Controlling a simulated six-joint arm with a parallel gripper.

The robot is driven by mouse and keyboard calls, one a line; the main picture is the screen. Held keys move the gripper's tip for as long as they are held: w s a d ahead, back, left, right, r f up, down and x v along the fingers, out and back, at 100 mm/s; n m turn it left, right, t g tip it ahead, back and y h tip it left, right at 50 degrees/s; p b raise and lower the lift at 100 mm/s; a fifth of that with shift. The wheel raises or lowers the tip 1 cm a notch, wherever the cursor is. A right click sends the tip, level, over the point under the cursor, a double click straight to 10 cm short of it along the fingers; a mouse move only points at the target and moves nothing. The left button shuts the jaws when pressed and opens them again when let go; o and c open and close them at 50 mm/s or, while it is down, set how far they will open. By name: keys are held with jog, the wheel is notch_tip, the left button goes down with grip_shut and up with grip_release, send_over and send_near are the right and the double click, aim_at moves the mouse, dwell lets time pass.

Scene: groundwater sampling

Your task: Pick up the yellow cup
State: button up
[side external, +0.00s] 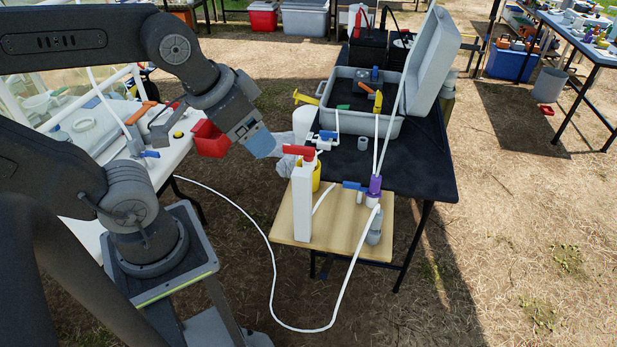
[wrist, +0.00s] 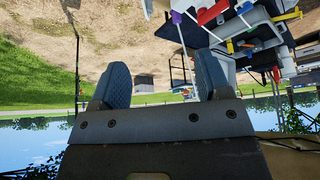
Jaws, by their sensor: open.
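The yellow cup (side external: 316,180) stands near the left end of the work table in the side view. A white upright post with a red lever (side external: 301,200) stands in front of it and hides much of it. My gripper (side external: 263,145) is up and to the left of the cup, apart from it, with its blue-grey fingers pointing down and right. In the wrist view my gripper (wrist: 162,82) has its two fingers wide apart with nothing between them. I cannot make out the yellow cup for sure in that view, which is upside down.
The black table (side external: 425,180) holds an open grey case (side external: 395,130) with its lid raised. A wooden board (side external: 335,238) carries the white post, a purple-topped fitting (side external: 374,190) and tubing. A white hose (side external: 274,285) loops over the ground. A red bin (side external: 210,140) is beside my gripper.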

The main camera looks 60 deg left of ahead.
jog(key=o, duration=0.5)
jog(key=n+g, duration=0.5)
jog(key=n, duration=1.8)
send_over(316, 172)
jog(key=a, duration=0.3)
notch_tip(316, 172, down, 20)
jog(key=r, duration=0.1)
jog(key=shift+g, duration=0.3)
jog(key=shift+s+a+f, duration=0.1)
jog(key=shift+a+f, duration=0.05)
jog(key=shift+f, duration=3.6)
jog(key=shift+a+f, duration=0.15)
jog(key=shift+f, duration=3.6)
